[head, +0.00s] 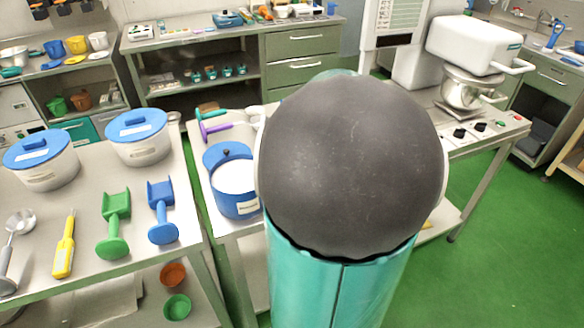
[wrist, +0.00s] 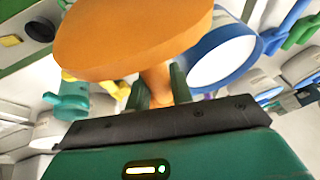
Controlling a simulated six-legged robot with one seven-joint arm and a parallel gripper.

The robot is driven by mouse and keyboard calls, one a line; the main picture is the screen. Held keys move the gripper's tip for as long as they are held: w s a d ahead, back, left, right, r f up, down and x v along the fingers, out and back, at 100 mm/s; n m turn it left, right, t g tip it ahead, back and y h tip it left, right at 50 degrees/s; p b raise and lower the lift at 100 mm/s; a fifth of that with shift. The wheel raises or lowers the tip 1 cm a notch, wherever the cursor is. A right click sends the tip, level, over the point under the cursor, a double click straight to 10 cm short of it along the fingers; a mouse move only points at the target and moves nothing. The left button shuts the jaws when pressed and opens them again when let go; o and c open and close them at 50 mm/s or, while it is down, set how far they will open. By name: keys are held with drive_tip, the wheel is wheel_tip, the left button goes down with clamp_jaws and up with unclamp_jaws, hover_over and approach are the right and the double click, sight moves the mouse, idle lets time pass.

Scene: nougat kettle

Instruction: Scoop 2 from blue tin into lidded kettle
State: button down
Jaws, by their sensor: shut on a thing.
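The blue tin (head: 236,204) stands on the middle table in the head view, left of my arm. It is open, with white contents, and a blue lid with a dark knob is tilted up at its back. A blue-rimmed vessel with a white inside (wrist: 222,66), apparently this tin, shows in the wrist view. My gripper (wrist: 161,88) is shut on the stem of an orange tool (wrist: 130,38), probably a scoop. Its broad round end fills the upper wrist view; its other end is hidden. My arm hides the gripper in the head view. I cannot make out the lidded kettle.
The left table holds two white tubs with blue lids (head: 140,138), a green scoop (head: 114,222), a blue scoop (head: 162,210), a yellow tool (head: 65,246) and a ladle (head: 14,236). A white mixer (head: 465,60) stands at the right. Green floor (head: 510,240) is clear at lower right.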

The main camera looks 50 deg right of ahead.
drive_tip(key=shift+s+a+r, duration=0.65)
drive_tip(key=shift+s+a, duration=0.25)
drive_tip(key=shift+s+a+r, duration=0.1)
drive_tip(key=shift+r, duration=2.4)
